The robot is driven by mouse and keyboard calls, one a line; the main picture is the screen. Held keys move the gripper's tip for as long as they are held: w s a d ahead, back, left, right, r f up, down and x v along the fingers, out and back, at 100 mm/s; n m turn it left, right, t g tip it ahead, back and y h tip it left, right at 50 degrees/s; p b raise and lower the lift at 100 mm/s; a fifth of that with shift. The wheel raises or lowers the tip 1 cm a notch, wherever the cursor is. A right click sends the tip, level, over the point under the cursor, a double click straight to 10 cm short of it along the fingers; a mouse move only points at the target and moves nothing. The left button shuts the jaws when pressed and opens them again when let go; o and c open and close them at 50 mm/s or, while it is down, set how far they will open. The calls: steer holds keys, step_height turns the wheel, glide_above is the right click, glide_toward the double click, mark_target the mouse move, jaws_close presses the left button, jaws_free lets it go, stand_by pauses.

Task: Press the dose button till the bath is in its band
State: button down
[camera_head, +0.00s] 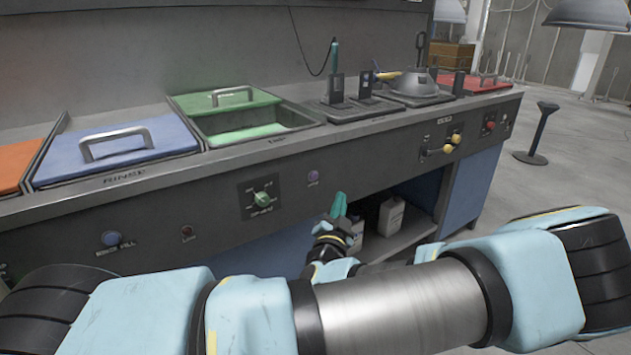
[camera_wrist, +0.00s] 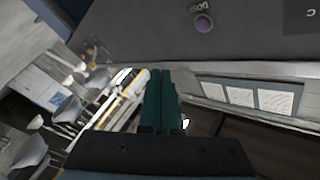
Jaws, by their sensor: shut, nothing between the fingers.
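The dose button (camera_head: 313,176) is a small round purple button on the dark front panel, under the green bath. It also shows near the top of the wrist view (camera_wrist: 203,23), with its lettering above it. The bath (camera_head: 246,133) is an open green tank with a green lid (camera_head: 224,99) partly over it; its liquid level is hard to judge. My gripper (camera_head: 339,204) has teal fingers, shut and empty. It is below and right of the button in the head view, apart from it. The fingertips also show in the wrist view (camera_wrist: 160,76).
A selector dial (camera_head: 263,198) is left of the button. A blue lid (camera_head: 112,143) and a RINSE FILL button (camera_head: 111,239) are further left. Pale jugs (camera_head: 390,215) stand in the open bay behind my gripper.

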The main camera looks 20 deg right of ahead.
stand_by(0.3)
steer(key=shift+w+a+p, duration=0.1)
steer(key=shift+w+a, duration=0.15)
steer(key=shift+w, duration=1.2)
steer(key=shift+w+a+p, duration=0.1)
steer(key=shift+w+a, duration=0.2)
steer(key=shift+w, duration=1.1)
steer(key=shift+w+a+p, duration=0.1)
steer(key=shift+w+a, duration=0.15)
steer(key=shift+w, duration=1.2)
steer(key=shift+w, duration=0.1)
steer(key=shift+w+a, duration=0.1)
steer(key=shift+w, duration=0.2)
steer(key=shift+w, duration=0.4)
steer(key=shift+s, duration=0.8)
steer(key=shift+s, duration=0.1)
steer(key=shift+s+d, duration=0.2)
steer(key=shift+s, duration=0.6)
steer(key=shift+s+d, duration=0.15)
steer(key=shift+s, duration=0.6)
steer(key=shift+s+d, duration=0.2)
steer(key=shift+s, duration=0.6)
